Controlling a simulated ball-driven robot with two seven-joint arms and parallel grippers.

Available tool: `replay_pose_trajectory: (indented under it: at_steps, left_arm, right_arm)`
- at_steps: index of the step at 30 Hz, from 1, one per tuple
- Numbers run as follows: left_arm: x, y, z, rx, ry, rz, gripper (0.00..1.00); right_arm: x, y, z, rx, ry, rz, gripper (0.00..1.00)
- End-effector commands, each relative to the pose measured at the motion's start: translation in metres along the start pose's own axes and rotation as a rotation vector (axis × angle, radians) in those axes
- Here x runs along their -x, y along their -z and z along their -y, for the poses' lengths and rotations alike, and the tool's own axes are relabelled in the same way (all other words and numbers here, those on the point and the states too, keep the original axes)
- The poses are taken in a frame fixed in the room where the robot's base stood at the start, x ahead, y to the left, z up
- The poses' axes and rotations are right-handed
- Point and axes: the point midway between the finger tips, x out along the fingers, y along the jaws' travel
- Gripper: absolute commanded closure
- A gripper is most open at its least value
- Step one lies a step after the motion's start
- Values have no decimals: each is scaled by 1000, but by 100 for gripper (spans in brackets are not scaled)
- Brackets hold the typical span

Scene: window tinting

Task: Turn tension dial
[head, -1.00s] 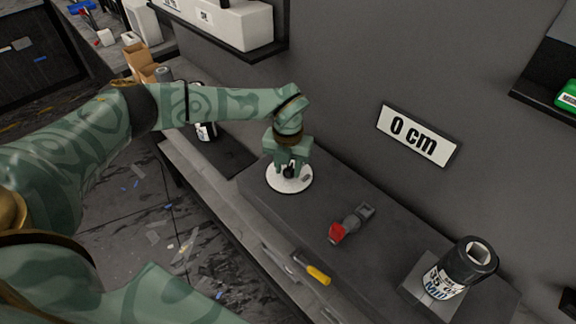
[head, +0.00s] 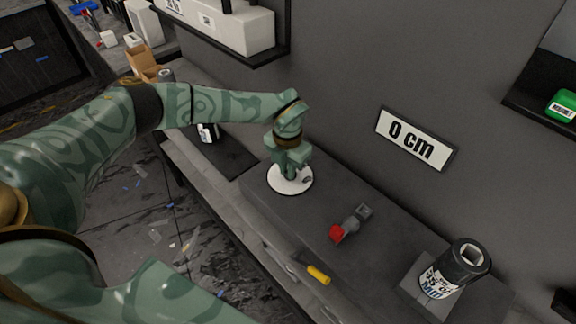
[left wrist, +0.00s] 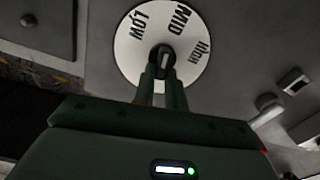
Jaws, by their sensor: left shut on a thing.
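The tension dial is a white round plate (head: 290,187) lying on the dark bench. In the left wrist view the plate (left wrist: 130,58) carries the words LOW, MID and HIGH around a dark centre knob (left wrist: 164,58). My left gripper (head: 290,174) points down onto the dial. Its two fingers (left wrist: 163,80) are shut on the knob, which shows between their tips. In the head view the gripper hides most of the knob. The knob's light mark points roughly toward the MID side in the wrist view. My right gripper is not in view.
A dark labelled roll (head: 455,268) stands further right.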

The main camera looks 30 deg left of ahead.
Motion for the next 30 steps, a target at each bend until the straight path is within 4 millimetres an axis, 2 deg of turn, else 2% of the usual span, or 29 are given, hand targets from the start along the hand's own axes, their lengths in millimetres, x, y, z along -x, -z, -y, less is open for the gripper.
replay_pose_trajectory:
  at_steps: [12, 26, 27, 28, 30]
  left_arm:
    - [2, -2, -2, -165, 0, 4, 100]
    - [2, -2, -2, -178, 0, 5, 100]
    - [2, -2, -3, -178, 0, 5, 76]
    - [2, -2, -3, -178, 0, 5, 68]
    - [1, -2, -2, -178, 0, 4, 65]
  right_arm:
    - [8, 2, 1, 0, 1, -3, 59]
    - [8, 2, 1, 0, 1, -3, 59]
    - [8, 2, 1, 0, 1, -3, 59]
    - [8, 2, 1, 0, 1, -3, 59]
    - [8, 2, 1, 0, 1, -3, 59]
